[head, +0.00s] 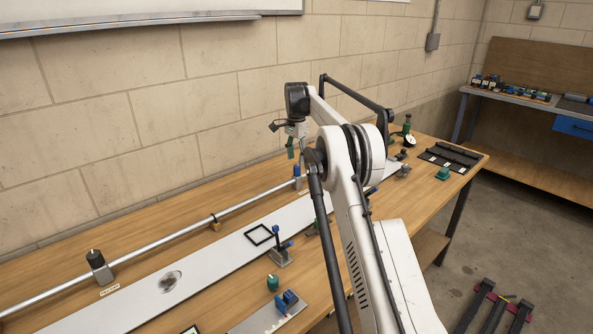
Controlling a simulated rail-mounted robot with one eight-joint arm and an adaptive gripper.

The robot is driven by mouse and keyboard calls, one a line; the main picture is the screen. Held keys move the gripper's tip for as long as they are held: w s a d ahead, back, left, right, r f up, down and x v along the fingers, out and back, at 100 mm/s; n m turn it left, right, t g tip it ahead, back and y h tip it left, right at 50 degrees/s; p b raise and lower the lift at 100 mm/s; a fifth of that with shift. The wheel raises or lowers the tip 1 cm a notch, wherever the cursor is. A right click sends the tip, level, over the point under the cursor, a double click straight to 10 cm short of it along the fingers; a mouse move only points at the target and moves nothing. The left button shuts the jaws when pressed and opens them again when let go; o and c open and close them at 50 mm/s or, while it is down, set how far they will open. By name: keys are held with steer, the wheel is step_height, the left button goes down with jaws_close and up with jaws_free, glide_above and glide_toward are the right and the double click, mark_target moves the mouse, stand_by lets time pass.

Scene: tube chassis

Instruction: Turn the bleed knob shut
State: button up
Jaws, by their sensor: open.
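A black knob (94,255) sits on top of a grey block (102,271) on the metal tube (160,238), at the left. A small label lies beside this block, too small to read, so I cannot be sure that this is the bleed knob. The knob's turn position does not show. My gripper (291,152) is open, with greenish fingers pointing down above the back of the bench. It is small in view, far to the right of the black knob and apart from it. Nothing shows between its fingers.
A long pale plate (215,258) lies along the wooden bench. A brass-coloured piece (215,225) sits at the tube. The block wall bounds the back.

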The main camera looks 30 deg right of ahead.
mark_target(297, 166)
steer(key=shift+f, duration=2.45)
steer(key=shift+c, duration=0.5)
jaws_close()
